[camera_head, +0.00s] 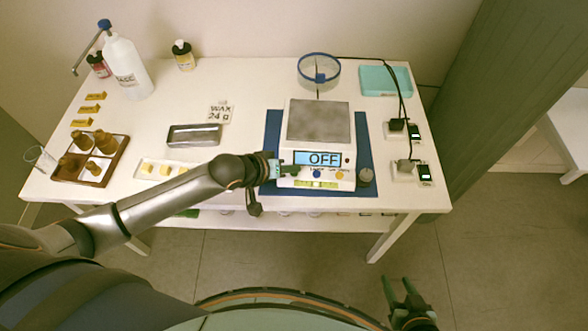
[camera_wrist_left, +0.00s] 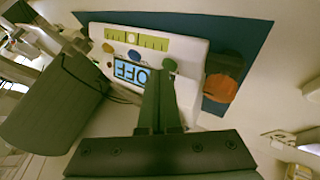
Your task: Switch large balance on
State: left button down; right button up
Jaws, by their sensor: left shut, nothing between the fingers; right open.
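The large balance (camera_head: 345,158) stands on a blue mat (camera_head: 364,130). Its display (camera_head: 318,158) reads OFF, and the display also shows upside down in the left wrist view (camera_wrist_left: 130,72). On its front are a blue button (camera_head: 317,174), an orange button (camera_head: 339,175) and a green button (camera_wrist_left: 168,65). My left gripper (camera_head: 292,170) is shut and empty at the left end of the balance's front. In the left wrist view its fingertips (camera_wrist_left: 160,72) overlap the green button's edge; I cannot tell whether they touch. My right gripper (camera_head: 402,290) is open, low in front of the table.
A grey knob-like piece (camera_head: 366,175) sits right of the balance. Two sockets with plugs (camera_head: 407,170) lie further right.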

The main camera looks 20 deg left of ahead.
dwell(0.4)
pick_arm(q)
jog(key=shift+r+p, duration=0.4)
jog(key=shift+p, duration=0.45)
notch_tip(320, 180, up, 2)
jog(key=shift+r+p, duration=0.1)
jog(key=shift+p, duration=1)
jog(key=shift+r, duration=0.2)
notch_tip(320, 180, up, 3)
jog(key=shift+r, duration=0.2)
jog(key=shift+a, duration=0.1)
